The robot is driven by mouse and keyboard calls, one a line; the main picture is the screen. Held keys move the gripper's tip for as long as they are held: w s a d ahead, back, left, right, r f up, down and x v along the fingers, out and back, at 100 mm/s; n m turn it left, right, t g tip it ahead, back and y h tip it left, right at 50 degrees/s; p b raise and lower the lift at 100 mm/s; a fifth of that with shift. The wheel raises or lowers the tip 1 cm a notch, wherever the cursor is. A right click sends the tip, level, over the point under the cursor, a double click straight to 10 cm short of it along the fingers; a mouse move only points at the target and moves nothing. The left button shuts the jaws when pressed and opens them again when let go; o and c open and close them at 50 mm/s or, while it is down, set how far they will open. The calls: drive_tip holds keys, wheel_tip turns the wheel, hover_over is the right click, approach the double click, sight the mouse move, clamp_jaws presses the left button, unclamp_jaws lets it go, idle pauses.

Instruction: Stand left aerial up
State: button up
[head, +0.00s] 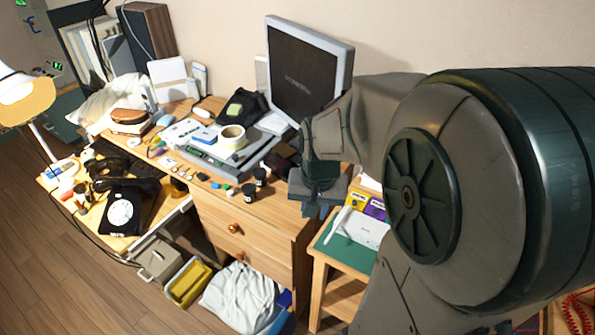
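A flat white box (364,230), which looks like a router, lies on the green top of a small wooden stand. A thin white stick, the left aerial (337,225), lies slanted along its left side and looks low rather than upright. Whether it joins the box is too small to tell. A right aerial cannot be made out; my arm covers the area to the right. My gripper (313,208) hangs pointing down, above and left of the aerial in the picture. Its fingers are dark and small here, so I cannot see a gap or anything held.
The stand (330,262) is beside a wooden drawer desk (225,215) crowded with a monitor (305,72), tape roll (232,137) and small items. Yellow and purple boxes (375,209) sit behind the router. A black dial phone (122,212) is far left. Floor at lower left is clear.

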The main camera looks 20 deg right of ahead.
sight(327, 239)
drive_tip(key=w+d+f+m+b, duration=0.1)
drive_tip(key=d+f+b, duration=0.1)
drive_tip(key=f, duration=0.4)
drive_tip(key=w+d+f+m+g+b, duration=0.1)
drive_tip(key=w+d+f+m+b, duration=0.1)
drive_tip(key=f, duration=0.4)
drive_tip(key=w+d+f+m+b, duration=0.1)
drive_tip(key=d+f+m+b, duration=0.1)
drive_tip(key=f, duration=0.5)
drive_tip(key=shift+w+d+f+b, duration=0.1)
drive_tip(key=shift+w+d+b, duration=0.15)
drive_tip(key=shift+b, duration=0.55)
drive_tip(key=c, duration=0.4)
